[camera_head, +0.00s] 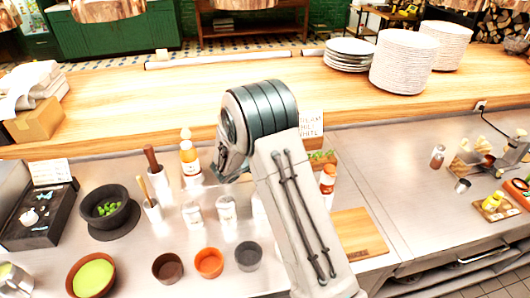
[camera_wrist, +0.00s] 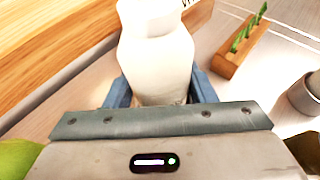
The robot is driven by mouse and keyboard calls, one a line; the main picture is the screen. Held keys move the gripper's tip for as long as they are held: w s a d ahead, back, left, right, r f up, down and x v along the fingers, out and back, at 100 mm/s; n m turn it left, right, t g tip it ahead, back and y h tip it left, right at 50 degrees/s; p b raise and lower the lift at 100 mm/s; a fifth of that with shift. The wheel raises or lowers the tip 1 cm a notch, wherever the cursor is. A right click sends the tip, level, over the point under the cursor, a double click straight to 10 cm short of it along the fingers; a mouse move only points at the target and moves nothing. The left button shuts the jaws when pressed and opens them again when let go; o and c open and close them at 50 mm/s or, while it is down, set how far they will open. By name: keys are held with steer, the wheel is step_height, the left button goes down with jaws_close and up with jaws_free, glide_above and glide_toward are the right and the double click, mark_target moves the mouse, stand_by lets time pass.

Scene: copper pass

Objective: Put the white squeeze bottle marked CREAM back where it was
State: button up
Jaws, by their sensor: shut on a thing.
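A white squeeze bottle (camera_wrist: 157,62) stands between the two blue fingers of my gripper (camera_wrist: 160,92) in the wrist view. The fingers are shut on its sides. No CREAM mark shows on the face I see, and its top is cut off by the picture's edge. In the head view my arm hides the held bottle, and I cannot tell how high it is above the steel counter (camera_head: 150,255). A card (camera_head: 311,124) with writing stands behind my arm, partly covered.
Two white containers (camera_head: 192,215) (camera_head: 227,211) and an orange-filled bottle (camera_head: 189,160) stand left of my arm. Small bowls (camera_head: 209,263) are in front. A red-orange bottle (camera_head: 327,180) and cutting board (camera_head: 358,235) are at right. A wooden herb holder (camera_wrist: 240,52) is close by.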

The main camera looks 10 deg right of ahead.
steer(key=shift+f, duration=0.15)
steer(key=o, duration=0.7)
steer(key=shift+o, duration=0.2)
